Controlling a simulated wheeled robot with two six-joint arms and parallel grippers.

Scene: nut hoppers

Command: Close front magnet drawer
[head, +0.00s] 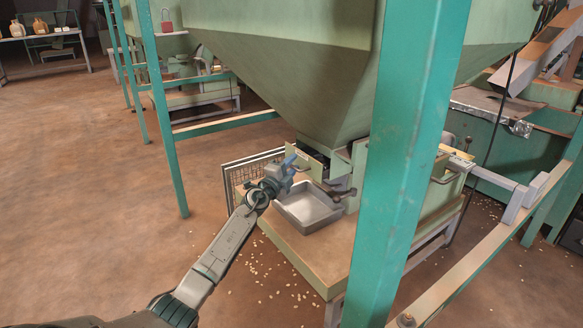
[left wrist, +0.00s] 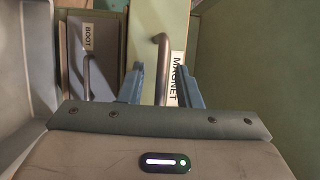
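The pale green magnet drawer front (left wrist: 148,42) shows in the left wrist view, with a white MAGNET label (left wrist: 177,75) and a curved metal handle (left wrist: 162,62). In the head view a pale green panel (head: 304,161), probably this front, stands beside the hopper's neck, partly behind my left gripper. My left gripper (head: 293,161) is open; in the left wrist view its blue fingers (left wrist: 160,86) lie either side of the handle's line. I cannot tell whether they touch it or how far out the drawer is. My right gripper is not in view.
A grey front labelled BOOT (left wrist: 90,55) with its own handle is left of the magnet drawer. A metal tray (head: 309,211) sits on the bench (head: 318,262) below the hopper (head: 290,70). A teal post (head: 395,170) stands to the right. The floor at left is open.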

